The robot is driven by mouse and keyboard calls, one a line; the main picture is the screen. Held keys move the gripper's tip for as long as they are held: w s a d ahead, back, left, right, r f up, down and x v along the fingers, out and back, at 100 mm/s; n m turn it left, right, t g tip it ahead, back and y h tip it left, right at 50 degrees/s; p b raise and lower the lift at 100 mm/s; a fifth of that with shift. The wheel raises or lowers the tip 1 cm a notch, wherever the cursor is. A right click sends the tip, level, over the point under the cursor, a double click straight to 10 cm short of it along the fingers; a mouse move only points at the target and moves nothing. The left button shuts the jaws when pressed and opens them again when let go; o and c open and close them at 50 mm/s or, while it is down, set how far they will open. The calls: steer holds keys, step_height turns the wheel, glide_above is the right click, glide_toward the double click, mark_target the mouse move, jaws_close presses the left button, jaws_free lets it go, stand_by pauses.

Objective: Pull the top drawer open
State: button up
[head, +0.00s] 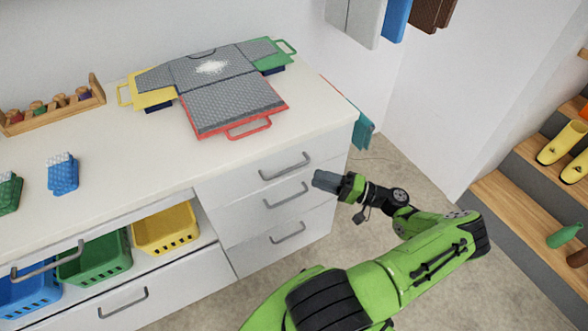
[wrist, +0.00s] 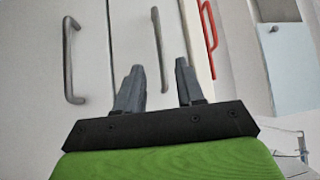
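The white cabinet has a column of three drawers on its right, all closed. The top drawer (head: 245,178) has a grey bar handle (head: 287,166), which also shows in the wrist view (wrist: 157,45). My gripper (head: 322,181) is in front of the drawer fronts, to the right of the handles. In the wrist view my gripper's two fingers (wrist: 159,66) are apart with nothing held. The lower end of the top handle appears between them in that picture; I see no clear contact, and the depth gap is hard to judge.
The middle drawer handle (head: 286,195) and bottom drawer handle (head: 288,233) lie below. A grey folding board with a red handle (head: 249,129) lies on the countertop (head: 120,175). A teal item (head: 363,130) hangs at the cabinet's right side. Wooden steps (head: 520,210) stand at right.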

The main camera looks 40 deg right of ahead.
steer(key=x, duration=0.8)
steer(key=shift+w, duration=0.1)
steer(key=shift+f, duration=0.1)
jaws_close()
